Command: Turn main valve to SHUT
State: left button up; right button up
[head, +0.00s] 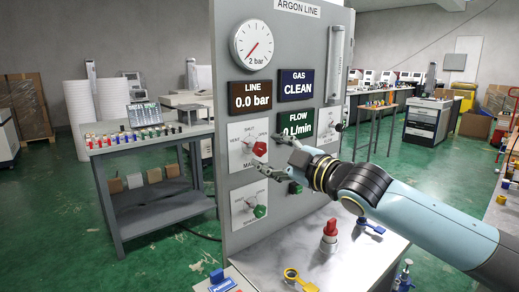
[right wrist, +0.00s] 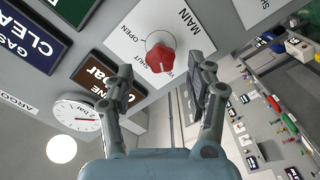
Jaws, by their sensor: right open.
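The main valve's red knob (head: 259,148) sits on a white plate (head: 235,133) on the upright grey panel. The right wrist view shows the same red knob (right wrist: 161,58) on a plate marked MAIN, with OPEN and SHUT printed at its side; the knob's exact setting is hard to tell. My right gripper (head: 268,153) is open in front of the panel, its fingers spread towards the knob. In the right wrist view my right gripper (right wrist: 167,78) has the knob ahead between its two fingers, with no clear contact. My left gripper is not in view.
The panel carries a pressure gauge (head: 252,45), a LINE 0.0 bar display (head: 250,95), a GAS CLEAN display (head: 297,85) and a FLOW display (head: 290,124). A green knob (head: 260,211) is below the main valve. A red-topped fitting (head: 329,235) stands on the bench.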

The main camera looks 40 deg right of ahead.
aim_at(262, 150)
jog(key=shift+w+a+b, duration=0.2)
jog(key=shift+w+b, duration=0.25)
jog(key=shift+w, duration=1.8)
jog(key=shift+f, duration=0.1)
grip_shut()
